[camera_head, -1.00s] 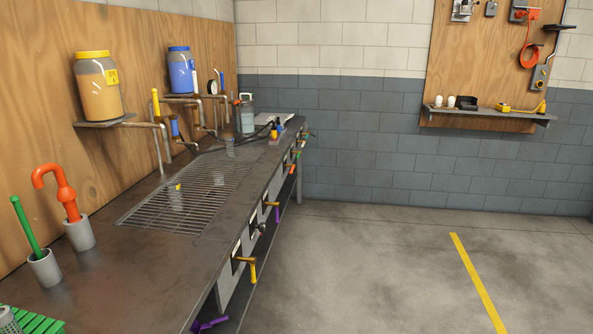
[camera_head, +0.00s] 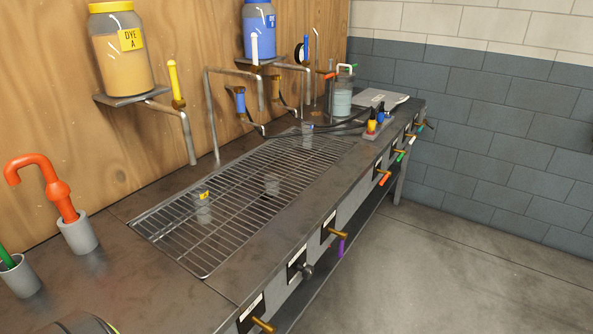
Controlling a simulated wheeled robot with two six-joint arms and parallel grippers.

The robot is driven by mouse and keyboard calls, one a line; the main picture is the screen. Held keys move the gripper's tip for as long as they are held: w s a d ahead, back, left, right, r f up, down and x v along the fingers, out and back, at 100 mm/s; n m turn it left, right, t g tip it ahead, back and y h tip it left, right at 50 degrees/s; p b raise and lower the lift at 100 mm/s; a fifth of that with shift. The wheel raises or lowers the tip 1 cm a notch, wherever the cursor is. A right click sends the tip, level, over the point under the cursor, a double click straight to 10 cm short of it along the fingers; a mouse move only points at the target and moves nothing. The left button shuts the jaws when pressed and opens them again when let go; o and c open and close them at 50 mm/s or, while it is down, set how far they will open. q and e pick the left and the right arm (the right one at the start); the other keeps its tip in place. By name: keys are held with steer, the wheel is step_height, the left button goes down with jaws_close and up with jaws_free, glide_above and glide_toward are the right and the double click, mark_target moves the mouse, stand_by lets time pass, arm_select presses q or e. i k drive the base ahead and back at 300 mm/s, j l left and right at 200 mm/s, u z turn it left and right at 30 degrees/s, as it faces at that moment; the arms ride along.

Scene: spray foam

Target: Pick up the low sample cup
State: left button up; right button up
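A small clear cup with a yellow tag (camera_head: 203,207) stands on the metal grate of the bench, towards its near left side. Neither of my grippers shows in the head view.
The grate (camera_head: 188,250) is set in the dark bench top. Behind it are an orange dye jar (camera_head: 122,66) and a blue dye jar (camera_head: 259,32) with taps. An orange-handled tool (camera_head: 58,192) stands in a grey holder at left. Handles line the front edge; floor at right is clear.

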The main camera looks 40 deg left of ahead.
mark_target(272, 180)
steer(key=i+u, duration=0.3)
steer(key=i, duration=0.15)
steer(key=i+l+u, duration=0.55)
steer(key=i, duration=0.3)
steer(key=i+l+u, duration=0.25)
steer(key=u, duration=0.15)
steer(key=i+l+u, duration=0.25)
steer(key=u, duration=0.15)
steer(key=i+l+u, duration=0.2)
steer(key=l+u, duration=0.15)
steer(key=i+l+u, duration=0.1)
steer(key=l+u, duration=0.3)
steer(key=l, duration=0.15)
